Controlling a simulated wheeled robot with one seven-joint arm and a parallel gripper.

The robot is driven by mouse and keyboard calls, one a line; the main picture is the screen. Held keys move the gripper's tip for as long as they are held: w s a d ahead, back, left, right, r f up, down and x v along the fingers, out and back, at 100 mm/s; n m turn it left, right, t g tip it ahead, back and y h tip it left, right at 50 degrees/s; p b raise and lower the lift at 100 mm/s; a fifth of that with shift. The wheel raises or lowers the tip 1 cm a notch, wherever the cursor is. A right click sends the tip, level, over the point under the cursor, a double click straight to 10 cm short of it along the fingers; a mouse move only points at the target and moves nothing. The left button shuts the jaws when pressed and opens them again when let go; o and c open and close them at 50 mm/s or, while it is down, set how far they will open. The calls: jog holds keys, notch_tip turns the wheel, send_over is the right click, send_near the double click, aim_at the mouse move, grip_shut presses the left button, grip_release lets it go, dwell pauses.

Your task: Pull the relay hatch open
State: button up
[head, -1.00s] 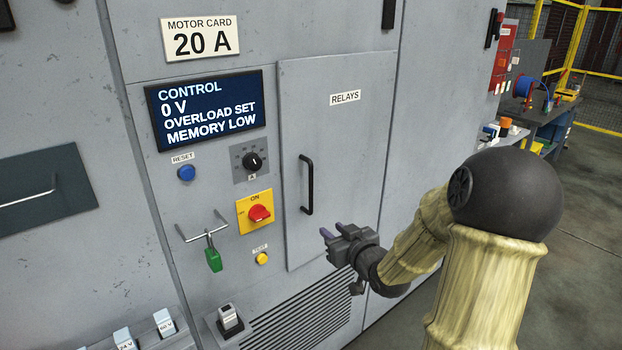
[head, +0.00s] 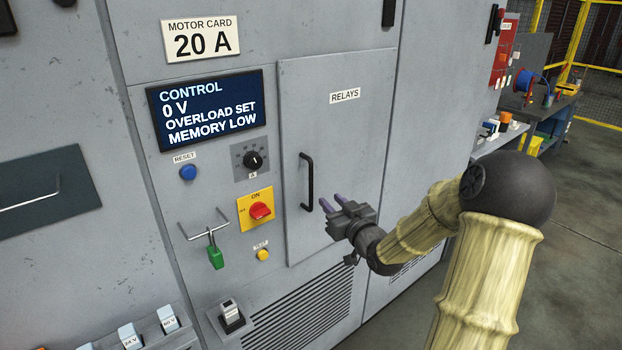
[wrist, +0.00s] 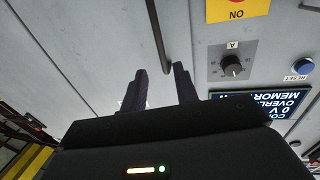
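The relay hatch (head: 345,130) is a grey door labelled RELAYS, flush with the cabinet front and shut. Its black vertical bar handle (head: 308,182) is on the hatch's left side. My gripper (head: 330,203) is open and empty, close to the lower right of the handle in the head view. In the wrist view, which is turned upside down, the two dark fingers (wrist: 160,85) are apart. The handle (wrist: 157,35) ends just beyond and between the fingertips there. I see no contact with the handle.
A vent grille (head: 300,305) lies below. A workbench (head: 545,120) stands far right.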

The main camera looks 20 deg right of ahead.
aim_at(312, 182)
jog(key=w+p, duration=0.1)
jog(key=w, duration=0.3)
jog(key=w+a+p, duration=0.1)
jog(key=w, duration=0.3)
jog(key=w+p, duration=0.2)
jog(key=w, duration=0.2)
jog(key=shift+w+a, duration=0.25)
grip_shut()
